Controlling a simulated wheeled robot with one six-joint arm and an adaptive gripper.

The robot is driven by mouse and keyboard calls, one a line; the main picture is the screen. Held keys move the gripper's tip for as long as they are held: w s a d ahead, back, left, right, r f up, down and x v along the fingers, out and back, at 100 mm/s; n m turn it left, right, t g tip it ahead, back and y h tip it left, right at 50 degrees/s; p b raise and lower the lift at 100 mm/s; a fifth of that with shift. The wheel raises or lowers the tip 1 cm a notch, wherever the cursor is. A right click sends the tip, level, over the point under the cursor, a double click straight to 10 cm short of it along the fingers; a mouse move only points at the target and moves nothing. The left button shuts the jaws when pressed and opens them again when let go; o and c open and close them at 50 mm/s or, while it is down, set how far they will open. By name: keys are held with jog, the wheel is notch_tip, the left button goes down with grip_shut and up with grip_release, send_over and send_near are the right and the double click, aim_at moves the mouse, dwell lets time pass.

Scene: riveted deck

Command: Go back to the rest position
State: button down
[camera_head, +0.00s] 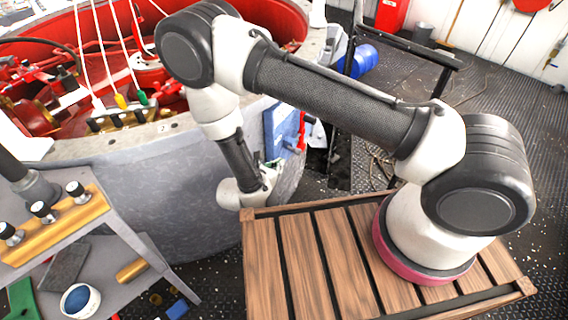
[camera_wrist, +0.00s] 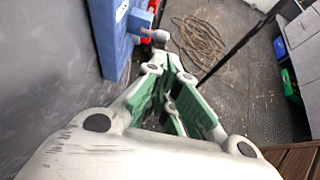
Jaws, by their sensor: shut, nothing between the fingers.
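My gripper (camera_wrist: 172,78) shows in the wrist view with its green-padded fingers shut and nothing between them. In the head view my gripper (camera_head: 271,168) is small and partly hidden behind my wrist. It hangs low beside the grey curved wall of the big tub, near a blue panel (camera_head: 283,128). The same blue panel (camera_wrist: 112,35) stands at the upper left in the wrist view. My arm reaches from the slatted wooden platform (camera_head: 293,270) up and left, then bends down.
The grey tub (camera_head: 170,190) has a red interior with cables. A grey shelf (camera_head: 130,235) with knobs and a white cup (camera_head: 80,300) stands at left. A coiled rope (camera_wrist: 198,42) lies on the dark riveted floor. Open floor (camera_head: 500,85) shows at upper right.

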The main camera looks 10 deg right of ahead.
jog(key=shift+s+a+r, duration=0.3)
jog(key=shift+s+a, duration=0.05)
jog(key=shift+s, duration=0.1)
dwell(0.3)
jog(key=s+d+r+m+g+h, duration=0.2)
jog(key=s+d+h, duration=0.1)
jog(key=d, duration=0.3)
jog(key=s+d+r+m+g+y, duration=0.1)
jog(key=s+d+r+m+y, duration=0.2)
jog(key=r, duration=1.2)
jog(key=s+d+r+m+g+y, duration=0.1)
jog(key=s+d+r+m+y, duration=0.3)
jog(key=s+d+r+m, duration=0.3)
jog(key=s+d+r+m+g+y, duration=0.1)
jog(key=s+d+r+m+y, duration=0.2)
jog(key=d+r+m, duration=1)
notch_tip(320, 180, up, 10)
jog(key=s+m, duration=0.2)
jog(key=m, duration=0.1)
jog(key=shift+s+g+y, duration=0.3)
jog(key=shift+s+y, duration=0.05)
jog(key=shift+y, duration=0.05)
jog(key=shift+r, duration=0.1)
